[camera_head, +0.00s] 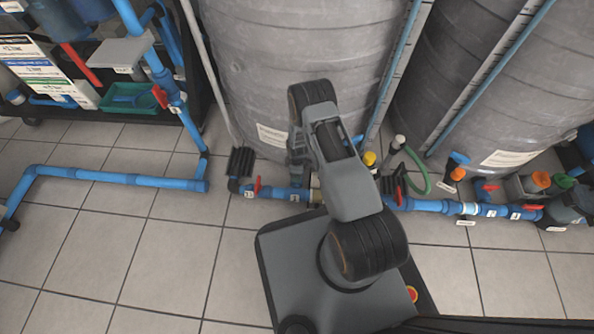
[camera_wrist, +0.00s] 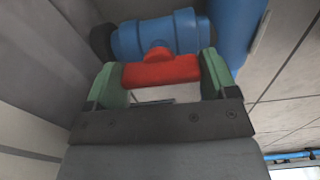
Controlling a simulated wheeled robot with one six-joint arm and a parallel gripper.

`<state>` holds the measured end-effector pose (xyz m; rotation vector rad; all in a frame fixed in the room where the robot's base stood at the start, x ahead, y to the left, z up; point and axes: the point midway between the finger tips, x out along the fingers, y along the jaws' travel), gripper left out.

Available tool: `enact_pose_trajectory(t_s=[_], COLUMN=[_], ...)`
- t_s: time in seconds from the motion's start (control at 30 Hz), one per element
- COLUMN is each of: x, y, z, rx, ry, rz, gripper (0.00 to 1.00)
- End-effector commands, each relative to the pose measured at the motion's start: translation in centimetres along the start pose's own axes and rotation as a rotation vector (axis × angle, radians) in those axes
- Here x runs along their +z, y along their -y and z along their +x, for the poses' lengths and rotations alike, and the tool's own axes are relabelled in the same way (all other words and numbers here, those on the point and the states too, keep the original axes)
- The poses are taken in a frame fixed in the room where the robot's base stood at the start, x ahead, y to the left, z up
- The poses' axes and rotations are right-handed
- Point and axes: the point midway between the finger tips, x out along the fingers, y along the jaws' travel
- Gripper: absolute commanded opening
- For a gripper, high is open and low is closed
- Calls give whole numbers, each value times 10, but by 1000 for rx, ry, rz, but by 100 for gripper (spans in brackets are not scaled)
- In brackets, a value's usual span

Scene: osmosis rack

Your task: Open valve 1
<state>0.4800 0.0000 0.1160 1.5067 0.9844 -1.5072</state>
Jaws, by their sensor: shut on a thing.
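A red valve handle (camera_wrist: 165,73) lies between the green fingertips of my gripper (camera_wrist: 163,78) in the wrist view, touched at both ends. It sits by a short red stem on a blue valve body (camera_wrist: 158,36) and runs roughly along it. In the head view my gripper (camera_head: 298,172) is low in front of the grey tank, at the blue pipe line (camera_head: 280,191). The held handle and my fingertips are hidden there. No number is readable on the held valve.
Other red handles show at left (camera_head: 257,186) and right (camera_head: 398,195) of my gripper. Large grey tanks (camera_head: 255,60) stand close behind. A blue floor pipe (camera_head: 110,178) runs at left. Tiled floor is clear at front left.

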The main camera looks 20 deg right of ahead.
Motion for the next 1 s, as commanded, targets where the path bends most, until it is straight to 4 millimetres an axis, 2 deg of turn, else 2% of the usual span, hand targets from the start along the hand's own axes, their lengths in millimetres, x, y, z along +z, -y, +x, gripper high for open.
enact_pose_trajectory(t_s=[0.6, 0.63, 0.83, 1.0], x=[-1, -1, 0, 0], y=[0, -1, -1, 0], z=[0, 0, 0, 0], rx=[2, 2, 1, 1], ry=[-1, -1, 0, 0], rz=[-41, -41, -38, -36], gripper=[55, 80, 99, 100])
